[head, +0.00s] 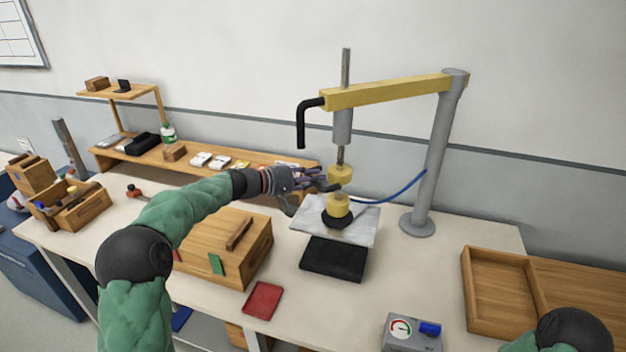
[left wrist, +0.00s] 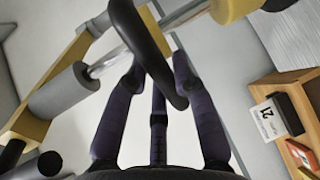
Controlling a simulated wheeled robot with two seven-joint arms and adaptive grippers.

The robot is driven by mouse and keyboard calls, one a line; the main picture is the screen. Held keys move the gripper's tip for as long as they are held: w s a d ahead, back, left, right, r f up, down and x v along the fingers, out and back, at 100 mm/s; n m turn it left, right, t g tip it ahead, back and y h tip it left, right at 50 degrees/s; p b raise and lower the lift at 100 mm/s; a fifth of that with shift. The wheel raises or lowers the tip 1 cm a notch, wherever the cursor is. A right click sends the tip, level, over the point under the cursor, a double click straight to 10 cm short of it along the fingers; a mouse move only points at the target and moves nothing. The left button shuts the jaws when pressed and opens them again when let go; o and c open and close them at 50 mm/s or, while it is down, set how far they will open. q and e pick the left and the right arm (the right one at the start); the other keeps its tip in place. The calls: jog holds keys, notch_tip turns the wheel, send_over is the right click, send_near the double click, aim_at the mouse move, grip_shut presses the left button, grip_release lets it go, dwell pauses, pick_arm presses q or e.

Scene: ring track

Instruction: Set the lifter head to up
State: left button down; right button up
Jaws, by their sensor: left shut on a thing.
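The lifter head (head: 338,207) has yellow collars and a black cup at its foot. It hangs on a steel rod (head: 340,155) below the yellow boom (head: 390,91). Its cup is low, at or just above a grey sheet (head: 305,218) on the bench; I cannot tell if they touch. My left gripper (head: 322,182) is at the head's left side, shut on its black handle. In the left wrist view the curved black handle (left wrist: 148,45) passes between the fingers of the gripper (left wrist: 158,72). My right gripper is out of view.
A black block (head: 333,258) lies in front of the grey sheet. A wooden box (head: 225,250) and a red pad (head: 262,300) are nearer. A grey post (head: 435,160) carries the boom. A wooden tray (head: 495,290) is at right, a gauge box (head: 410,335) in front.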

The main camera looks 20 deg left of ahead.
pick_arm(q)
jog(key=c, duration=1)
grip_release()
jog(key=v, duration=1.2)
jog(key=shift+f, duration=0.1)
